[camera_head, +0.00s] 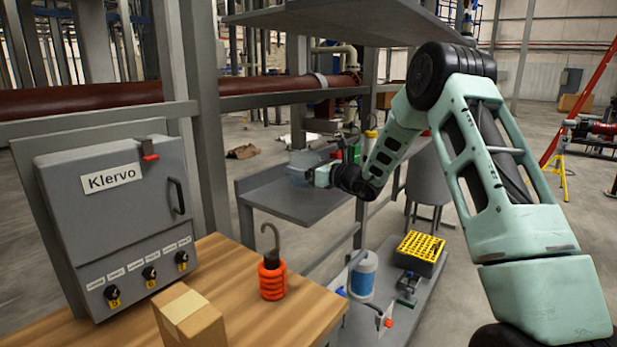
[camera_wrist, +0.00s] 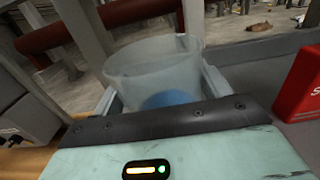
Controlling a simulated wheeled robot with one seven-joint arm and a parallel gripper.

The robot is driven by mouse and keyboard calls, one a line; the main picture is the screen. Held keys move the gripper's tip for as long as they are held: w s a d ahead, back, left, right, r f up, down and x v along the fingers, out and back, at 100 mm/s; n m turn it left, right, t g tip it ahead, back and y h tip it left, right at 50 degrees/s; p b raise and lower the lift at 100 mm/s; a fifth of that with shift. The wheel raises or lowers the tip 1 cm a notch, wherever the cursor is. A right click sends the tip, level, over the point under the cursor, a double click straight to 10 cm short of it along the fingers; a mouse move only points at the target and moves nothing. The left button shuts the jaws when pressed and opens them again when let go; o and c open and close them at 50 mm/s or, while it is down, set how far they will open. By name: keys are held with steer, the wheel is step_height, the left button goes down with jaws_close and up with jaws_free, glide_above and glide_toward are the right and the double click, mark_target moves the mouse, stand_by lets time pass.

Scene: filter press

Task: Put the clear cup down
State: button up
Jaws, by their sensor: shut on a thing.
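The clear cup (camera_wrist: 150,65) is translucent and open-topped, with blue showing at its bottom, in the wrist view. It stands between the two pale fingers of my gripper (camera_wrist: 160,85), which is shut on it. In the head view my gripper (camera_head: 309,175) reaches over the grey shelf (camera_head: 285,205), and the cup (camera_head: 297,166) is small and faint at its tip. The cup looks nearly upright, a little tilted in the wrist view. I cannot tell whether its base touches the shelf; its lower part is hidden by my gripper in the wrist view.
A red box (camera_wrist: 302,85) stands right of my gripper in the wrist view. The shelf's front left part is clear. A grey post (camera_head: 205,110) rises left of the shelf. A wooden table (camera_head: 235,285) holds an orange hooked weight (camera_head: 272,278) and a cardboard box (camera_head: 190,318).

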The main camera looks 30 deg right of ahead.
steer(key=shift+f, duration=1.75)
steer(key=shift+f, duration=0.1)
steer(key=o, duration=1)
steer(key=shift+r, duration=0.2)
steer(key=b+v, duration=0.1)
steer(key=v, duration=1.1)
